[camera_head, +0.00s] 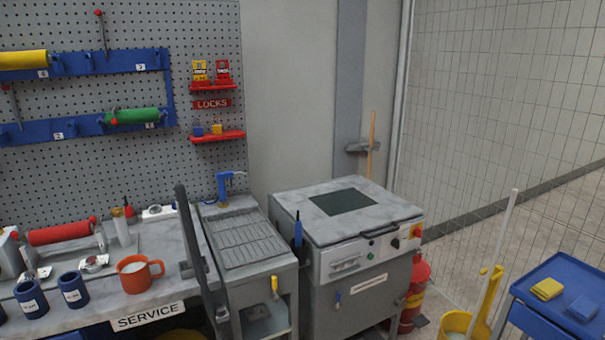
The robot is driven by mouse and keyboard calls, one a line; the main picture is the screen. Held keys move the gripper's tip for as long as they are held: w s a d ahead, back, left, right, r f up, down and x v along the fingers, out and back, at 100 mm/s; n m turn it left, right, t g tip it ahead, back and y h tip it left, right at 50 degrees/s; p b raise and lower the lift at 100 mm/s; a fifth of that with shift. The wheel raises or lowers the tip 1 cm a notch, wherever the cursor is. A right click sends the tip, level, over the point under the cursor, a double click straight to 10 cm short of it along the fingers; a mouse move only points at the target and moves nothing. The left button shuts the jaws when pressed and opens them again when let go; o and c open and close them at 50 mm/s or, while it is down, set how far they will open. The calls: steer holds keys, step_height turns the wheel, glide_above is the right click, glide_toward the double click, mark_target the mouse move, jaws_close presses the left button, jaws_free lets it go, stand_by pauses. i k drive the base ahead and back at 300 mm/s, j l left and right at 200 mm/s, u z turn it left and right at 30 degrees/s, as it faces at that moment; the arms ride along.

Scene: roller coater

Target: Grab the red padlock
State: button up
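The red LOCKS sign (211,104) hangs on the pegboard between two small red shelves. On the lower red shelf (217,138) stand a small blue item (198,130) and a small yellow item (216,129), which look like padlocks. A red padlock cannot be told apart clearly there; red on the red shelf blends together. On the upper red shelf (213,87) stand a yellow tag-like item (200,70) and a red tag-like item (223,70), too small to read. My gripper is not in view.
Below the pegboard is a grey bench (165,236) with an orange mug (139,273) and blue cups (73,289). A grey sink-like unit (246,238) and a grey machine (348,240) stand to its right. A dark upright bar (189,238) crosses the bench's right end.

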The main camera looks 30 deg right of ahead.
mark_target(417, 258)
steer(key=i+l+z, duration=0.2)
steer(key=l, duration=0.45)
steer(key=i+l+z, duration=0.15)
steer(key=i+l, duration=0.25)
steer(key=l, duration=0.15)
steer(key=i+l+z, duration=0.2)
steer(key=i+l, duration=0.2)
steer(key=l, duration=0.15)
steer(key=i+l+z, duration=0.2)
steer(key=i+l, duration=0.15)
steer(key=l, duration=0.15)
